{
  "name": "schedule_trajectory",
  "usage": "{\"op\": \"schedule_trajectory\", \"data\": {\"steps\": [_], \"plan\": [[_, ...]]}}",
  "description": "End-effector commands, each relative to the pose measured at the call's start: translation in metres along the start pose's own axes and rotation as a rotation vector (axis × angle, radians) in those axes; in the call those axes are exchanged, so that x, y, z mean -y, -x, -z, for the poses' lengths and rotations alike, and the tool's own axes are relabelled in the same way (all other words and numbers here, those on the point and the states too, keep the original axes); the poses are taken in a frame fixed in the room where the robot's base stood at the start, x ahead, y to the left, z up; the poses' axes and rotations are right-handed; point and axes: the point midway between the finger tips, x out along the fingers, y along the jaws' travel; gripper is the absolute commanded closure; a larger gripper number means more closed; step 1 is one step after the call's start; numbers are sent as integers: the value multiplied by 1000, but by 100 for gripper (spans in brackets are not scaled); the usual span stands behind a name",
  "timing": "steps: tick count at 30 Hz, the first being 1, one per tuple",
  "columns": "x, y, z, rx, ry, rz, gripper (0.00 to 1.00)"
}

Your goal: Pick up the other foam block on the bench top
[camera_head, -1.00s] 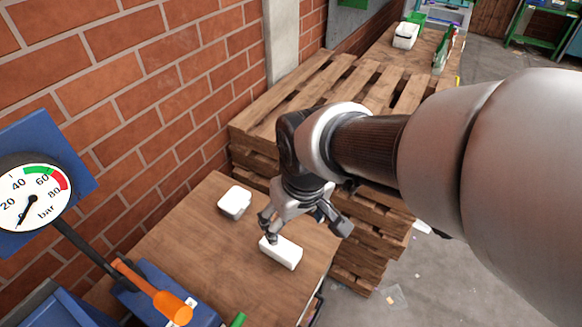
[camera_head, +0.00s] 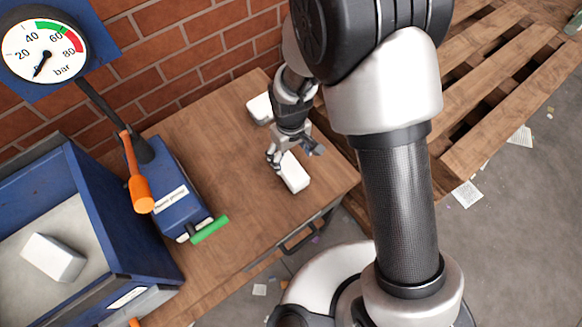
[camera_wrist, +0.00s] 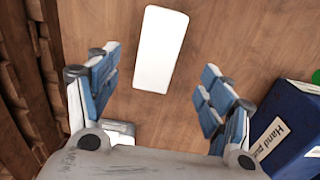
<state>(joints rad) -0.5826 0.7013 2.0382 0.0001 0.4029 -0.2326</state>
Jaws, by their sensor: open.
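Two white foam blocks lie on the wooden bench top (camera_head: 215,135). The nearer foam block (camera_head: 293,172) lies just below my gripper (camera_head: 295,154). In the wrist view this block (camera_wrist: 160,48) appears ahead of and between the spread fingers of my gripper (camera_wrist: 158,68), with wood showing on both sides. The other foam block (camera_head: 260,108) lies closer to the brick wall, partly hidden by my arm. In the wrist view it (camera_wrist: 120,136) is mostly hidden behind the gripper's base. My gripper is open and holds nothing.
A blue hand pump (camera_head: 165,195) with an orange handle, a green piece (camera_head: 210,229) and a gauge (camera_head: 45,50) stands left of the blocks. A blue bin (camera_head: 85,190) at the left holds another white block (camera_head: 52,258). Wooden pallets (camera_head: 500,90) stand at right.

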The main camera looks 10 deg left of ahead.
Motion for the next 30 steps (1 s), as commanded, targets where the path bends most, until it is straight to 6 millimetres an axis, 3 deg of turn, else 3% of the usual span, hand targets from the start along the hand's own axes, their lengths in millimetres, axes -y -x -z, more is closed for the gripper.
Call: {"op": "schedule_trajectory", "data": {"steps": [1, 7, 16, 25, 30], "plan": [[0, -16, -1, 4, -1, 1, 27], [0, -50, 0, 1, -1, 0, 27], [0, -67, 0, 0, -2, 0, 27], [-1, -110, 1, 1, -2, 0, 27], [-1, -111, 2, -1, -2, 0, 27]]}}
